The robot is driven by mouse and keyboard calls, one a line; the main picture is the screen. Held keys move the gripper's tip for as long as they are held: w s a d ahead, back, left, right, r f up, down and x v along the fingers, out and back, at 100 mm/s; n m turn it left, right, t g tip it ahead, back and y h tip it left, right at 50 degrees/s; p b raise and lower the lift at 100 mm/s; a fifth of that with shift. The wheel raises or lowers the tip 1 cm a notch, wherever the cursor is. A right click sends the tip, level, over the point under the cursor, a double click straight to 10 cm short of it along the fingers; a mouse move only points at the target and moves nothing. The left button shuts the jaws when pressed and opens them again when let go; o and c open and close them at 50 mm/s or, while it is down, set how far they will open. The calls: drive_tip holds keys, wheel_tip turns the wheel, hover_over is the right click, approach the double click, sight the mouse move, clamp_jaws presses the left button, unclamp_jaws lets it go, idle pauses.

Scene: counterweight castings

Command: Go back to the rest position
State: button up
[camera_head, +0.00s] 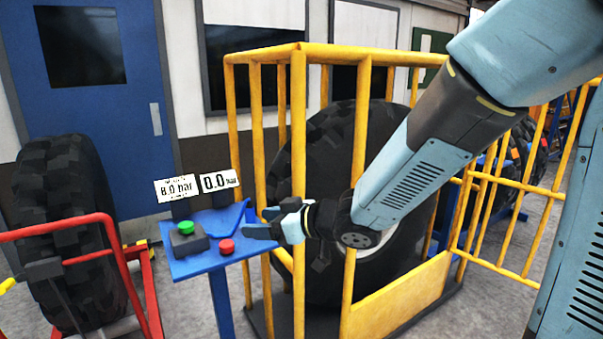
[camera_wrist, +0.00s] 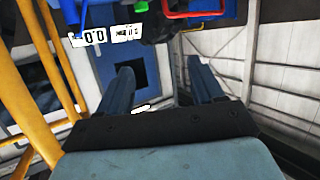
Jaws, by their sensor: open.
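My gripper (camera_head: 262,222) is open and empty in the head view, with its fingers pointing left. It is just right of the blue control stand (camera_head: 198,264) and in front of the yellow cage. I cannot tell whether it touches the stand. My arm reaches down to it from the upper right. In the wrist view both fingers of my gripper (camera_wrist: 165,90) stand apart with nothing between them. On the stand are a green button (camera_head: 186,228), a red button (camera_head: 227,246) and two displays, one reading 8.0 bar (camera_head: 175,188) and one reading 0.0 (camera_head: 219,181).
A yellow cage (camera_head: 298,130) encloses a large black tyre (camera_head: 385,150) behind my gripper. At the left another tyre (camera_head: 60,190) stands by a red frame (camera_head: 110,228). A blue door (camera_head: 130,120) is behind. Grey floor shows between the stand and the red frame.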

drive_tip(key=w+d+r+m+t+h, duration=0.1)
drive_tip(key=d+r+m+t+h, duration=0.1)
drive_tip(key=d+h, duration=0.35)
drive_tip(key=w+d+r+m+t+h, duration=0.1)
drive_tip(key=w+d+m+h, duration=0.15)
drive_tip(key=d, duration=0.55)
drive_tip(key=w+d+r+m+t+h, duration=0.1)
drive_tip(key=d+r+m+t+h, duration=0.15)
drive_tip(key=d, duration=0.45)
drive_tip(key=s+d+m+g+h, duration=0.1)
drive_tip(key=s+d+m+g, duration=0.2)
drive_tip(key=s, duration=0.6)
drive_tip(key=s+d+m+g+h, duration=0.2)
drive_tip(key=s+d+m+g, duration=0.1)
drive_tip(key=s+d, duration=0.4)
drive_tip(key=s, duration=0.2)
drive_tip(key=shift+s+d+r, duration=0.3)
drive_tip(key=shift+r, duration=0.05)
